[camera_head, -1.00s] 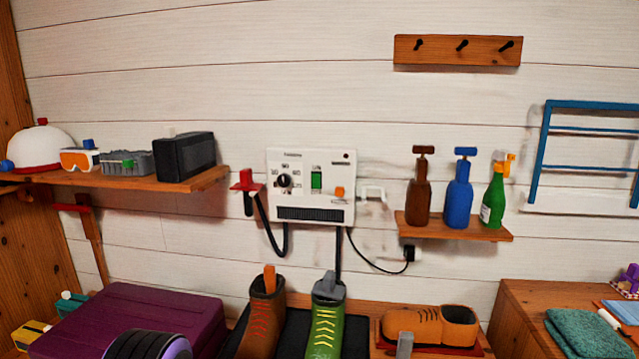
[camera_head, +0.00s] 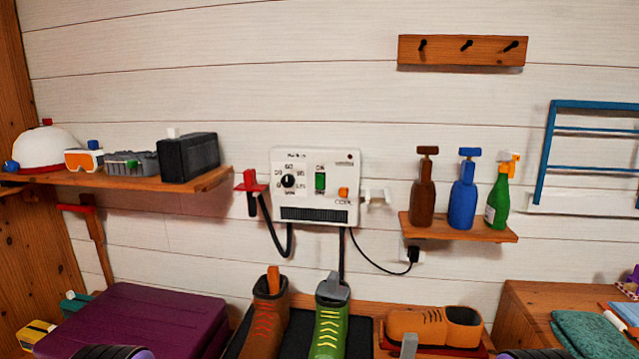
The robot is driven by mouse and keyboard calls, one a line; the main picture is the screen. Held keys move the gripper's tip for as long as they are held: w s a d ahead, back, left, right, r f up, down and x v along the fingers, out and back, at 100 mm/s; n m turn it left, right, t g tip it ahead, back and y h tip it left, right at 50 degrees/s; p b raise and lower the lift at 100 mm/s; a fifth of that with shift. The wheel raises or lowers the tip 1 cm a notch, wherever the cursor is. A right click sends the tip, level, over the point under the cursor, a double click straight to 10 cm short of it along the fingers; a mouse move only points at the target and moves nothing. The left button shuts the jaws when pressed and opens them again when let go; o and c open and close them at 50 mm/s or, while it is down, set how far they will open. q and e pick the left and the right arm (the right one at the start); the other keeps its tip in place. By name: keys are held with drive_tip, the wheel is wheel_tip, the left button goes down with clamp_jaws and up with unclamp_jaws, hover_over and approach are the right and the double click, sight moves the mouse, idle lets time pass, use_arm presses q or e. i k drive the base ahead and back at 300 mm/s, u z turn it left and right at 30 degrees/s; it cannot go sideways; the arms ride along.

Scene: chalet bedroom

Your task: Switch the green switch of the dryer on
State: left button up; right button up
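The dryer (camera_head: 331,158) is a white control box fixed to the plank wall near the middle of the head view. Its green switch (camera_head: 320,181) is a small upright rocker in the middle of the panel, with tiny markings above and below it. I cannot tell from here which way it is set. A black dial (camera_head: 288,181) is left of the switch, and an orange button (camera_head: 343,192) is to its lower right. Nothing blocks the panel. Neither of my grippers shows in the head view.
A shelf (camera_head: 130,180) with helmet and goggles is left; a bottle shelf (camera_head: 480,229) is right. A red-topped holder (camera_head: 250,181) and dark hose flank the dryer. Below stand a brown boot (camera_head: 270,317), green boot (camera_head: 329,325) and orange shoe (camera_head: 428,327). A purple case (camera_head: 150,318) lies lower left.

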sight(320, 178)
drive_tip(key=u, duration=1.15)
drive_tip(key=k, duration=0.7)
drive_tip(key=z, duration=0.85)
drive_tip(key=i, duration=0.5)
drive_tip(key=z, duration=0.05)
drive_tip(key=k, duration=0.6)
drive_tip(key=z, duration=0.4)
drive_tip(key=i, duration=1.3)
drive_tip(key=u, duration=0.35)
